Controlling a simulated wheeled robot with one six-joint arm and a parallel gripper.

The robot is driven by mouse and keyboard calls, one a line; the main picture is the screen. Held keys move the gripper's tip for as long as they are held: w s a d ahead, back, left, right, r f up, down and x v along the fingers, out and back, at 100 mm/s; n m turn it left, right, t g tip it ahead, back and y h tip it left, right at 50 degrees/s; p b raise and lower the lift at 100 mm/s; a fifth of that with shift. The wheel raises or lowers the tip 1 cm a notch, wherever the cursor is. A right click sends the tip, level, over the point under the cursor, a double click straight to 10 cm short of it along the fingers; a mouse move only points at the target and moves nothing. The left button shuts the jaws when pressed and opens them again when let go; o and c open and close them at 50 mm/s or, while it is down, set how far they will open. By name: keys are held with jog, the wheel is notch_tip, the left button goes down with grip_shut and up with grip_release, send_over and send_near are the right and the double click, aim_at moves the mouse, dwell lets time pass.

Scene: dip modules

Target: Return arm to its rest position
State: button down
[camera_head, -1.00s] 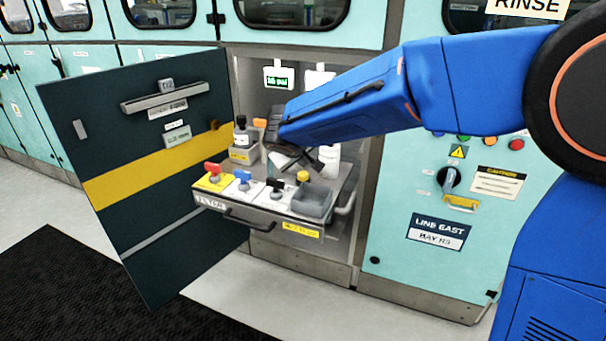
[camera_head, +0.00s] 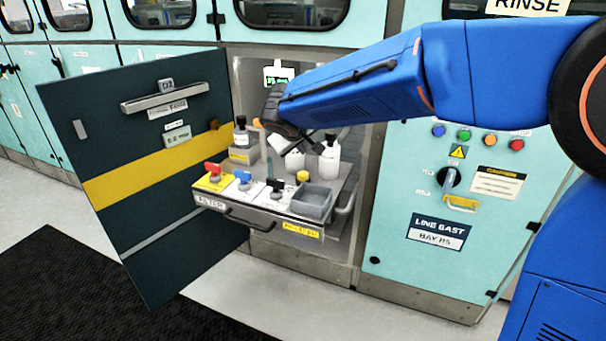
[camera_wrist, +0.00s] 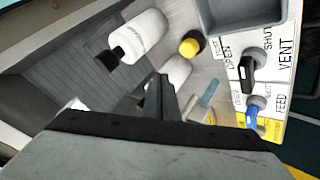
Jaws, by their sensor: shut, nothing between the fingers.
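My blue arm (camera_head: 350,95) reaches from the right toward the open cabinet bay. My gripper (camera_head: 318,143) is above the back of the pulled-out tray (camera_head: 262,212), in front of the white bottles, and its fingers are partly hard to make out. In the wrist view my gripper (camera_wrist: 163,92) shows its dark fingers together, with nothing held. A white bottle with a dark cap (camera_head: 329,160) stands at the back right of the tray; it also shows in the wrist view (camera_wrist: 142,36). A second white bottle (camera_wrist: 175,72) is close to the fingers.
The tray carries red, blue and black valve handles (camera_head: 242,180), a yellow-topped knob (camera_head: 303,176) and a grey bin (camera_head: 312,201). The dark cabinet door (camera_head: 150,215) stands open at left. A control panel with buttons (camera_head: 464,135) is at right.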

jog(key=s+d+m+g, duration=0.2)
jog(key=s+d, duration=0.6)
jog(key=d, duration=0.5)
jog(key=s+d+m+g, duration=0.1)
jog(key=s+d+m, duration=0.1)
jog(key=s+d, duration=0.85)
jog(key=s+d+f+m, duration=0.1)
jog(key=s+d+f, duration=0.1)
jog(key=s, duration=0.4)
jog(key=s+d+f+m+g, duration=0.1)
jog(key=s+d+f, duration=0.1)
jog(key=s+d, duration=0.2)
jog(key=s+d+f+m+y, duration=0.1)
jog(key=s+d+f, duration=0.2)
jog(key=s, duration=0.7)
jog(key=shift+d+f, duration=0.1)
